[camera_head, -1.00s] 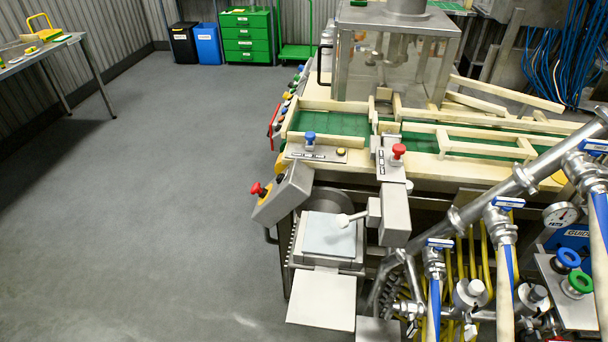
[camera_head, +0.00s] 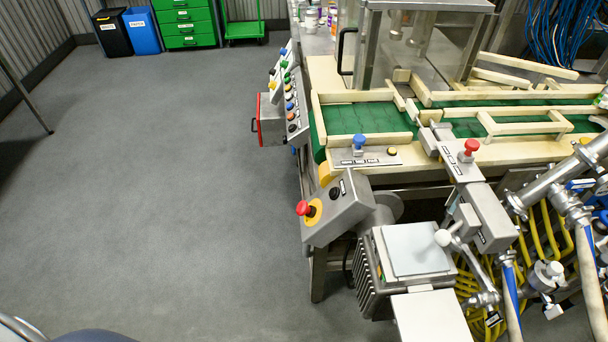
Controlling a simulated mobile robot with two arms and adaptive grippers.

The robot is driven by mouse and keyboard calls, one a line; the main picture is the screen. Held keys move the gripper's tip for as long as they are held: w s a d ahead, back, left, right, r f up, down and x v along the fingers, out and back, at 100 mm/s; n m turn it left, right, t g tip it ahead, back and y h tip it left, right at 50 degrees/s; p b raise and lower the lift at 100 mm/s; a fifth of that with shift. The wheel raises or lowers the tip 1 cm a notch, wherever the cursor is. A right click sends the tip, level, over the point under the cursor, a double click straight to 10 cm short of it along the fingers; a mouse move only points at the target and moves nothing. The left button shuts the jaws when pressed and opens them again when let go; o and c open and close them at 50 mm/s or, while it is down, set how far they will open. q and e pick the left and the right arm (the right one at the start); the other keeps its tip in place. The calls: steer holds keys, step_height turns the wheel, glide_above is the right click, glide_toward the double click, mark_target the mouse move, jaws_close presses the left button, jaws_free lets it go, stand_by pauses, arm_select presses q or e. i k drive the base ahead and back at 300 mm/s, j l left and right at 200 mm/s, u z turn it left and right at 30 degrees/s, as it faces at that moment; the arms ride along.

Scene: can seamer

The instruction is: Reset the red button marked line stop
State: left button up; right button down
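One red mushroom button (camera_head: 303,208) with a yellow collar is on the side of a tilted grey box (camera_head: 338,212) at the front corner of the machine. Another red button (camera_head: 470,146) stands on a grey labelled bracket (camera_head: 455,160) by the green conveyor. Whether either is pressed in cannot be told. Neither of my grippers is in view.
A panel with several coloured buttons (camera_head: 291,100) faces the aisle. A blue button (camera_head: 359,142) is on a plate by the conveyor (camera_head: 362,117). A grey machine with a flat top (camera_head: 415,248) and hoses stand at right. The floor at left (camera_head: 150,200) is clear.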

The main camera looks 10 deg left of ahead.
mark_target(332, 192)
steer(key=j, duration=1.35)
steer(key=i+j+z, duration=0.1)
steer(key=j, duration=1.25)
steer(key=i, duration=0.05)
